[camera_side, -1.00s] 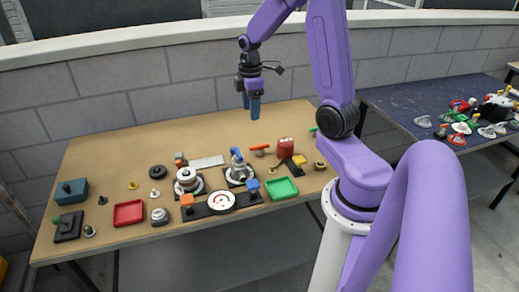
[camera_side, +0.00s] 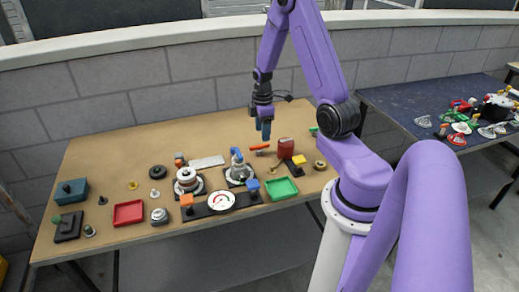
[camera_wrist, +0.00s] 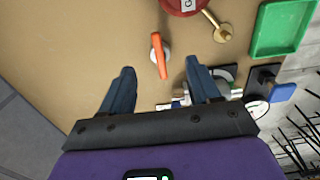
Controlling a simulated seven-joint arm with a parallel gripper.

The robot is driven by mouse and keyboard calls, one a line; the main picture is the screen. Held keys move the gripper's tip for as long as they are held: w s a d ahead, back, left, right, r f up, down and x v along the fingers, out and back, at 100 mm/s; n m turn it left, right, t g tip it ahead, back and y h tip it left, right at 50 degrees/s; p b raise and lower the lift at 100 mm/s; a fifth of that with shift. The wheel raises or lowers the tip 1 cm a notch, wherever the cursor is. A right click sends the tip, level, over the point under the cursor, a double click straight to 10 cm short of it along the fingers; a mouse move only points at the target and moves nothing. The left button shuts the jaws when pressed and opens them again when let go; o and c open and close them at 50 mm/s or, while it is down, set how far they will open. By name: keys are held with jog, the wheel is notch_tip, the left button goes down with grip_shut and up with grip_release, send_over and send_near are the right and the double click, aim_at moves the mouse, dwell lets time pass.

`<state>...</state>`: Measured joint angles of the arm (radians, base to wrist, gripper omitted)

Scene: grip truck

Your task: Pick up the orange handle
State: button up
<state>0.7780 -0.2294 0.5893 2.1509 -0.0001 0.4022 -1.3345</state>
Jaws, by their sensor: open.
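The orange handle (camera_side: 260,147) is a thin bar on a small pale round base, standing on the tan table near its right part. In the wrist view the orange handle (camera_wrist: 160,56) lies just beyond my fingertips, between their lines. My gripper (camera_side: 262,132) hangs above the table, pointing down, close to the handle in the side view. In the wrist view my gripper (camera_wrist: 160,70) has its two blue fingers wide apart with nothing between them. The fingers look apart from the handle.
A red canister (camera_side: 286,147) stands just right of the handle, with a brass-coloured piece (camera_wrist: 218,27) beside it. A green tray (camera_side: 281,188) and a valve (camera_side: 238,168) are nearer the front edge. The table behind the handle is clear.

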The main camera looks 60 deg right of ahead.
aim_at(260, 145)
jog(key=shift+w+a+f, duration=0.1)
jog(key=shift+w+f, duration=0.05)
jog(key=shift+f, duration=1.65)
jog(key=shift+w+a+f, duration=0.1)
jog(key=shift+w+f, duration=0.05)
jog(key=shift+f, duration=1.65)
grip_shut()
